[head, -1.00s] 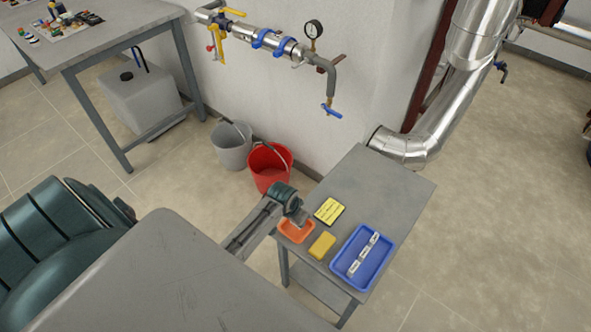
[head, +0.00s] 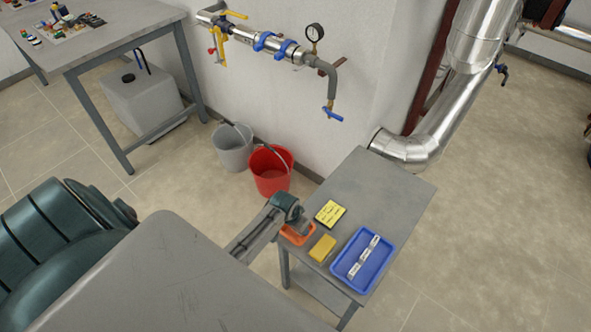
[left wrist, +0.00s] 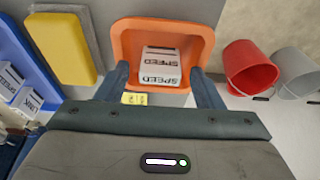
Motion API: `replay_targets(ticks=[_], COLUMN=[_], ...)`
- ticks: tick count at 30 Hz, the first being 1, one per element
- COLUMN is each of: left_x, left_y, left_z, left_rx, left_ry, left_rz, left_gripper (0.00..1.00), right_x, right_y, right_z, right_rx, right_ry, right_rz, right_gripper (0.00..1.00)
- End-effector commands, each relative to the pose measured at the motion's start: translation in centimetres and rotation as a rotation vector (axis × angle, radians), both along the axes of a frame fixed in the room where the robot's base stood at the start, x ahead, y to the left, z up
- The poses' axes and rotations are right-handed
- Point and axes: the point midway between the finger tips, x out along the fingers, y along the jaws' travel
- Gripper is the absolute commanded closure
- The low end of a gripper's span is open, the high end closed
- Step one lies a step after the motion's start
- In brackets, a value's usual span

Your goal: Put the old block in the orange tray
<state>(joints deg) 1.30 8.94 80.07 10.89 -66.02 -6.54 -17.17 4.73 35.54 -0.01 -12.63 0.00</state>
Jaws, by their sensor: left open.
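The orange tray (head: 292,239) sits at the near left corner of the small grey table, partly hidden by my left gripper (head: 306,220) in the head view. In the left wrist view the tray (left wrist: 128,37) shows with a white block labelled SPEED (left wrist: 160,65) within its outline. My left gripper (left wrist: 160,88) is open, with one finger on each side of the block and visible gaps. I cannot tell whether the block rests fully on the tray floor. My right gripper is not in view.
A yellow sponge-like block (head: 322,248) and a blue tray (head: 337,268) with white blocks (head: 363,256) lie right of the orange tray. A yellow note card (head: 330,213) lies behind. Red (head: 270,172) and grey (head: 233,150) buckets stand on the floor. The table's back is clear.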

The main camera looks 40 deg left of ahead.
Motion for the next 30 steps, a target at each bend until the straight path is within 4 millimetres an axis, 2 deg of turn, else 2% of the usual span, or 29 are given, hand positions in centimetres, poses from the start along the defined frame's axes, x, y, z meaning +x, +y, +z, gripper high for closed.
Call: replay_targets(ticks=[5, 15, 21, 30], left_x=[-0.2, -2.1, -2.8, -3.2], left_y=[0.1, 0.3, 0.3, 0.3], left_z=[1.4, 7.8, 10.7, 11.8], left_rx=[0.001, 0.001, 0.001, 0.0], left_ry=[-0.003, -0.003, -0.002, 0.001], left_rz=[-0.001, -0.001, -0.001, 0.001], left_gripper=[0.39, 0.39, 0.39, 0.39], right_x=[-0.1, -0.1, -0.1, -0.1], right_y=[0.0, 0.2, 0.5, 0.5], right_z=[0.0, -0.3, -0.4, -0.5], right_rx=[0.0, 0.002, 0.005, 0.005], right_ry=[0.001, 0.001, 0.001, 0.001], right_rz=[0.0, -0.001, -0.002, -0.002], right_gripper=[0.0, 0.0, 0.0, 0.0])
